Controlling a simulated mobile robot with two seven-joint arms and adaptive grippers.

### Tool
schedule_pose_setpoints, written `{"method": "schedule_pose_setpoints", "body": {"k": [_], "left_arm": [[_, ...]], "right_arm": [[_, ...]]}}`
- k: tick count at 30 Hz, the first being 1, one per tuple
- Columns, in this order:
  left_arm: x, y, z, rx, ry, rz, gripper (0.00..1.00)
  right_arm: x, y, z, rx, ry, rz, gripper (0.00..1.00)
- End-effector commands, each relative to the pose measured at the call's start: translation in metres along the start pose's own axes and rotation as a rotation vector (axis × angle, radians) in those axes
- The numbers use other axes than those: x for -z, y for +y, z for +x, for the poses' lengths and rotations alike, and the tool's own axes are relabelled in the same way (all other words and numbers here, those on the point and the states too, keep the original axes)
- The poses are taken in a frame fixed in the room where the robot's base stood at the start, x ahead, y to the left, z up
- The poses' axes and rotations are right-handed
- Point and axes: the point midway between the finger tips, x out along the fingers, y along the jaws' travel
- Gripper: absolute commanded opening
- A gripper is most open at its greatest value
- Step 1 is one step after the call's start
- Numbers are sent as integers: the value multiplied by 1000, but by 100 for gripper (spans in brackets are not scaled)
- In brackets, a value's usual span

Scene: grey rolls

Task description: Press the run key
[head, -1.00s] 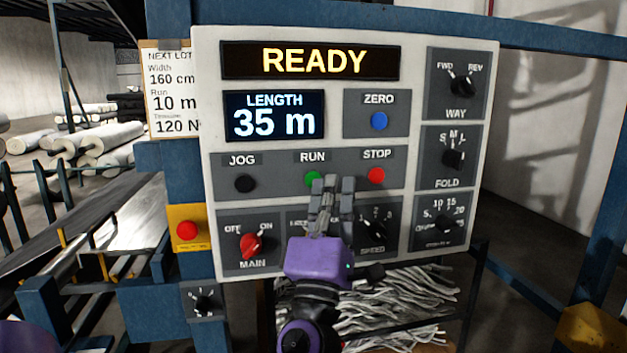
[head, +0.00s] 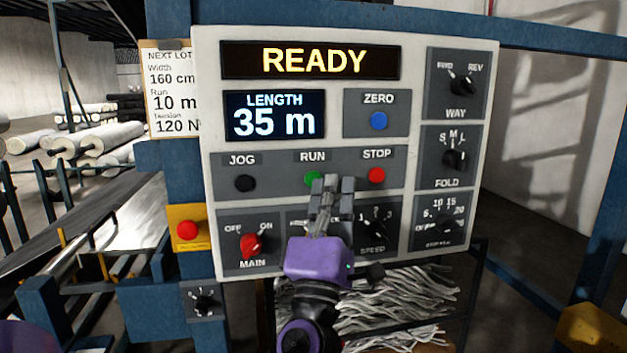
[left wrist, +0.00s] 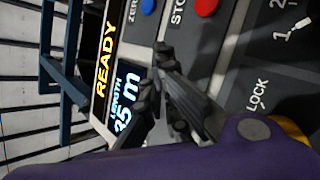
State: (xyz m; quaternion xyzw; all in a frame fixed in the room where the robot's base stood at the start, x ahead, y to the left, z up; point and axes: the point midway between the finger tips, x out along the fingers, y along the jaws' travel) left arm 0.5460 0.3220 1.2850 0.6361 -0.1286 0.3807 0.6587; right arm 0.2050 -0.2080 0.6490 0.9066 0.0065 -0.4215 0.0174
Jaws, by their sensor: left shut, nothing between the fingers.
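The green run key (head: 310,178) is under the RUN label on the panel. Whether the fingertips touch the panel cannot be told. In the left wrist view the shut fingers (left wrist: 158,70) show in front of the panel, and I cannot make out the run key. The status display (head: 314,61) reads READY. My right gripper is not in view.
The black jog key (head: 245,183) is left of the run key. The blue zero key (head: 379,121) is above the stop key. The red main switch (head: 251,246) and speed dial (head: 374,227) are below. A red button on a yellow box (head: 187,230) is left of the panel.

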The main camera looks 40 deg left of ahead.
Motion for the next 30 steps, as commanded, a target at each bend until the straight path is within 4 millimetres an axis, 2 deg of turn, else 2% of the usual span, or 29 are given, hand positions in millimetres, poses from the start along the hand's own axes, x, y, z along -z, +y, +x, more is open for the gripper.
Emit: {"method": "schedule_pose_setpoints", "body": {"k": [30], "left_arm": [[5, -4, 6, 0, 0, 0, 0]], "right_arm": [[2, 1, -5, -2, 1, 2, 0]]}}
